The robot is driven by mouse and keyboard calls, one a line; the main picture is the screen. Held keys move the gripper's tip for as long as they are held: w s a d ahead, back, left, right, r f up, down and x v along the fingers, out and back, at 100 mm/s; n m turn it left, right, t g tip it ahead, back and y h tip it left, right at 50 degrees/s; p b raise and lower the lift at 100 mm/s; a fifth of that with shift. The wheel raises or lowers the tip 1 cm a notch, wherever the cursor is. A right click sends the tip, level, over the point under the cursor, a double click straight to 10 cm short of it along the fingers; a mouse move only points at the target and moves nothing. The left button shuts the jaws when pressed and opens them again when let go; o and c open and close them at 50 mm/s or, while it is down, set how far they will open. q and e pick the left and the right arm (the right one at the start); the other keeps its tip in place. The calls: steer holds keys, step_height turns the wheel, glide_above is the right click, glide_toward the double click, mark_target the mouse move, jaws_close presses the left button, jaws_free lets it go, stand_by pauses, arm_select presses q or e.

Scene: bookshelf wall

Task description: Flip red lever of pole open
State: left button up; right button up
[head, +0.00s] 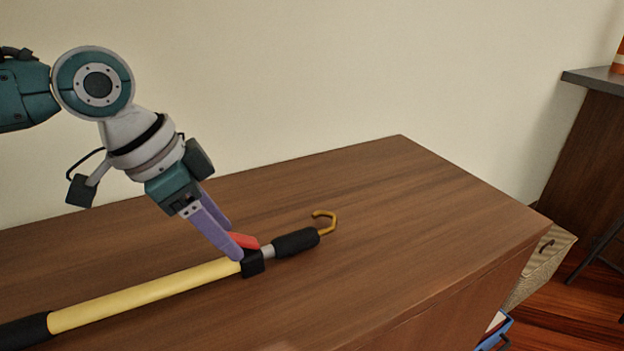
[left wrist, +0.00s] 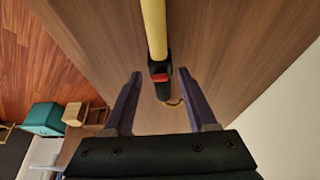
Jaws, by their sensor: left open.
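A pole with a yellow shaft (head: 150,292) lies on the brown wooden cabinet top. It has a black clamp (head: 252,263), a black grip (head: 296,242) and a yellow hook (head: 328,222) at its right end. The red lever (head: 244,240) sits at the clamp, partly hidden behind a finger in the head view. In the left wrist view the red lever (left wrist: 160,77) shows between the fingers, along the centre line. My left gripper (head: 238,247) is open, its purple fingers pointing down at the lever. I cannot tell whether a finger touches it. My right gripper is not in view.
The cabinet top (head: 400,200) is clear to the right of the hook. A plain wall (head: 350,70) stands behind it. Past its right edge are a light box (head: 540,262), a blue item (head: 494,330) and a dark desk (head: 575,150).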

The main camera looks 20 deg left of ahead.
arm_select(q)
jaws_close()
stand_by(0.3)
